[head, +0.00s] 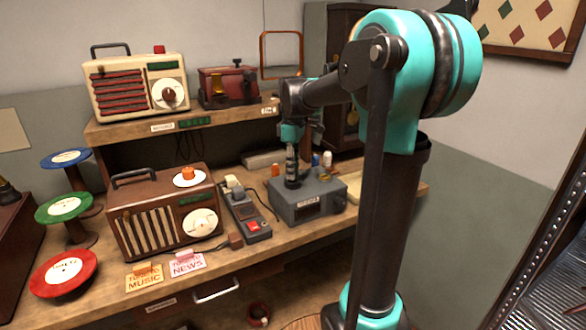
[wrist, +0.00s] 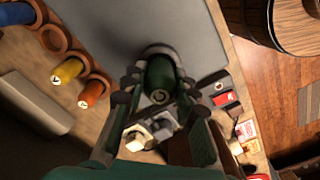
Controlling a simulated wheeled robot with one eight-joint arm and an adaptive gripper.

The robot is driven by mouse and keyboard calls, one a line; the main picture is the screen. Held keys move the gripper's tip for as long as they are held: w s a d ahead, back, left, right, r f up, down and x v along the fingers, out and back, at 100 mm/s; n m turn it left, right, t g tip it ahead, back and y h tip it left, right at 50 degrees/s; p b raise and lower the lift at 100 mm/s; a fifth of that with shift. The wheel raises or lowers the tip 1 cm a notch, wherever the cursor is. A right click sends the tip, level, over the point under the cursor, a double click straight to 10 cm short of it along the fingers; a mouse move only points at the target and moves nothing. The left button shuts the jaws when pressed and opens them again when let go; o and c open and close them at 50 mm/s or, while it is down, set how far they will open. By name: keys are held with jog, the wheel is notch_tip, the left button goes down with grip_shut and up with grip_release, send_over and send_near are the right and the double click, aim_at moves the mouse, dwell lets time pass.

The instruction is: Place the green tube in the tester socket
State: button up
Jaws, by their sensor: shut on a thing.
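The green tube (wrist: 158,76) is between the fingers of my gripper (wrist: 158,98) in the wrist view, with its rounded end toward the camera. In the head view my gripper (head: 292,168) is shut and points down over the grey tester box (head: 308,206). A dark round collar (wrist: 158,50) shows around the tube's far end against the box's grey top (wrist: 130,22). I cannot tell whether the tube is inside the socket or just above it. In the head view the fingers mostly hide the tube.
Yellow (wrist: 68,71) and orange (wrist: 93,93) tubes stand in a wooden rack beside the box. A handheld device with a red button (head: 253,226) lies left of the box, near a brown radio (head: 165,215). Colored spools (head: 66,272) stand at the far left.

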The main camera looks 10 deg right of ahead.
jog(key=o, duration=0.9)
jog(key=shift+c, duration=0.2)
notch_tip(320, 180, up, 12)
jog(key=shift+r, duration=0.1)
